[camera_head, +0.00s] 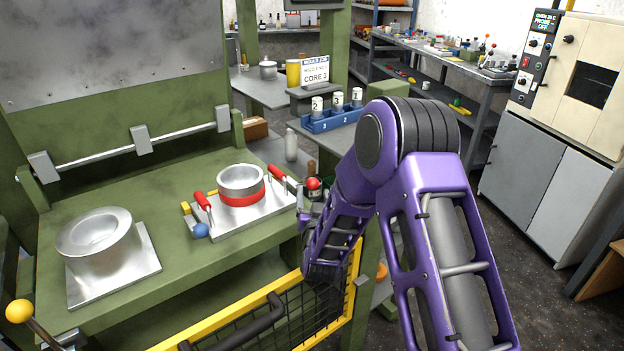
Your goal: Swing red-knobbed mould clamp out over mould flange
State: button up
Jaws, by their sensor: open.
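The mould (241,182), a silver cup-like ring with a red band, sits on a bright square plate (250,218) on the green press bed. A red knob (313,184) shows just off the plate's right corner; its clamp arm is mostly hidden by my arm. A blue knob (200,231) is at the plate's front left corner. My gripper (308,206) is close by the red knob, partly hidden behind my purple forearm. It is open; I cannot tell whether its fingers surround or touch the knob.
Two red handles (276,172) flank the mould. A second silver mould (97,236) stands left on the bed. A yellow-framed mesh guard (262,312) runs along the front, close under my forearm. A blue rack with numbered cups (335,118) is behind.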

aim_at(312, 179)
jog(key=w+a, duration=0.1)
jog(key=w, duration=0.7)
grip_shut()
dwell(1.3)
